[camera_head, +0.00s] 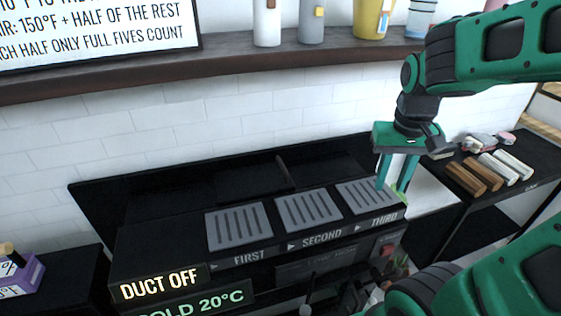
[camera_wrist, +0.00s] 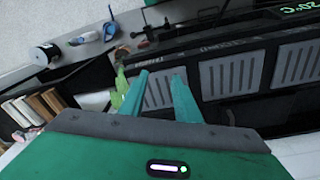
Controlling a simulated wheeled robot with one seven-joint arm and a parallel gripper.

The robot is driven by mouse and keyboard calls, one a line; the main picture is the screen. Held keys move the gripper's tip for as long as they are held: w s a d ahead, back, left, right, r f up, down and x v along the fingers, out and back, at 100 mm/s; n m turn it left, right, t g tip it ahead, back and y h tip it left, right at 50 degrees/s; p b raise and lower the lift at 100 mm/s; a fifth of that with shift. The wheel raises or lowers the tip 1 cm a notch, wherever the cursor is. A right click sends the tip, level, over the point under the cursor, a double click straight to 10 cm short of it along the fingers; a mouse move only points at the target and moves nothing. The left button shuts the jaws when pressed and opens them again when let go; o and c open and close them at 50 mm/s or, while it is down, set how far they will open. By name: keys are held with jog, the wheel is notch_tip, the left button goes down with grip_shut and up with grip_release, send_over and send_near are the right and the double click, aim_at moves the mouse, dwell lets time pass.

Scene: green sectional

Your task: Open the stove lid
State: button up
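The black stove (camera_head: 155,235) stands against the tiled wall. Its top has three grey slotted plates, marked FIRST (camera_head: 240,226), SECOND (camera_head: 308,208) and THIRD (camera_head: 367,196). A long black panel (camera_head: 110,195) stands along the stove's back edge; I cannot tell whether it is the lid. My gripper (camera_head: 392,188) points down at the right end of the stove, over or beside the THIRD plate. Its two teal fingers are apart with nothing between them. In the wrist view my gripper (camera_wrist: 160,74) is also open, with a slotted plate (camera_wrist: 158,92) beyond the fingertips. Contact cannot be told.
A dark shelf (camera_head: 230,65) with bottles and a yellow container (camera_head: 372,18) runs above the stove. A side table at right holds brown (camera_head: 466,177) and white (camera_head: 500,168) bars. A purple box (camera_head: 22,276) is at lower left.

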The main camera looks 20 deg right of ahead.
jog(key=w+a+n+t+h, duration=0.15)
jog(key=w+a, duration=0.25)
jog(key=w, duration=0.4)
jog(key=w+a+n+y, duration=0.1)
jog(key=w+a+n, duration=0.1)
jog(key=w+a, duration=0.45)
jog(key=n+t, duration=0.2)
send_near(282, 164)
jog(key=shift+m+h, duration=0.25)
jog(key=shift+h, duration=0.2)
jog(key=x, duration=0.7)
jog(key=shift+w+a+f, duration=0.2)
jog(key=shift+a+f, duration=0.15)
jog(key=shift+f, duration=0.05)
